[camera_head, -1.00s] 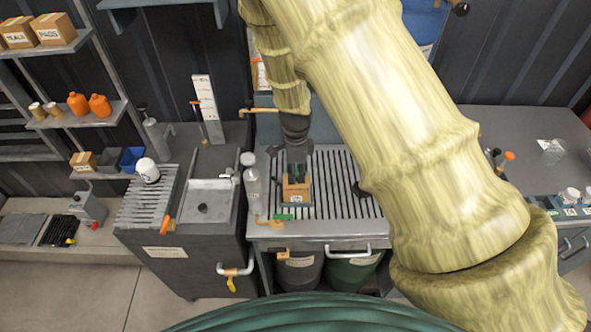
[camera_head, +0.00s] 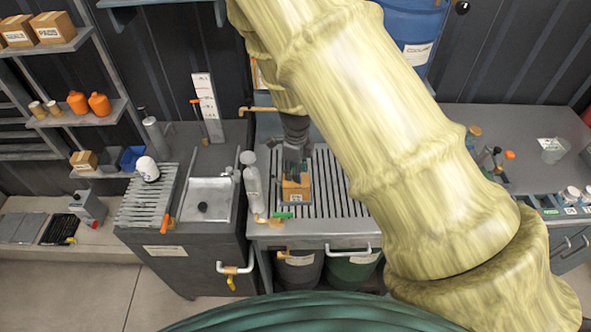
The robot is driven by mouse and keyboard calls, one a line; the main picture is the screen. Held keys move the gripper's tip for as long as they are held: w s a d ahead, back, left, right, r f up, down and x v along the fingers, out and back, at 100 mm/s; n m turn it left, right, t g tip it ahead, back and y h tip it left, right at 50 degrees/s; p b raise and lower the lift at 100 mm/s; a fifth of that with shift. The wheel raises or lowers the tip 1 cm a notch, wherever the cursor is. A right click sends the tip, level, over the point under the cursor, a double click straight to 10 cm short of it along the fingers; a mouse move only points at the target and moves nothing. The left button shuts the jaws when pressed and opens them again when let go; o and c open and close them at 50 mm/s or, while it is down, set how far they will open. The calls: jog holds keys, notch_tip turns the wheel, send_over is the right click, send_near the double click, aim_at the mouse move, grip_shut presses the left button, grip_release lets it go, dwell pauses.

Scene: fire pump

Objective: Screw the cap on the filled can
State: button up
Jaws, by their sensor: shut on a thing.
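My gripper (camera_head: 294,168) is over the slatted grate (camera_head: 330,203) of the middle bench, pointing down. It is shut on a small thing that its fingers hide. A tan, boxy, labelled container (camera_head: 296,190) stands on the grate directly under the fingers. The fingers meet or overlap its top; I cannot tell whether they touch it. I cannot make out a cap or the container's opening. Whether this container is the filled can is unclear.
A clear bottle (camera_head: 253,188) stands left of the grate. A sink (camera_head: 208,198) is further left, with a white container (camera_head: 148,170) on its ribbed drainboard. My arm covers the grate's right side. A blue drum (camera_head: 410,35) stands behind.

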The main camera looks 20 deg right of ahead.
jog(key=m, duration=0.3)
jog(key=shift+m, duration=0.8)
jog(key=shift+m, duration=0.4)
jog(key=shift+m, duration=1)
jog(key=o, duration=1)
jog(key=shift+o, duration=0.2)
jog(key=o, duration=0.4)
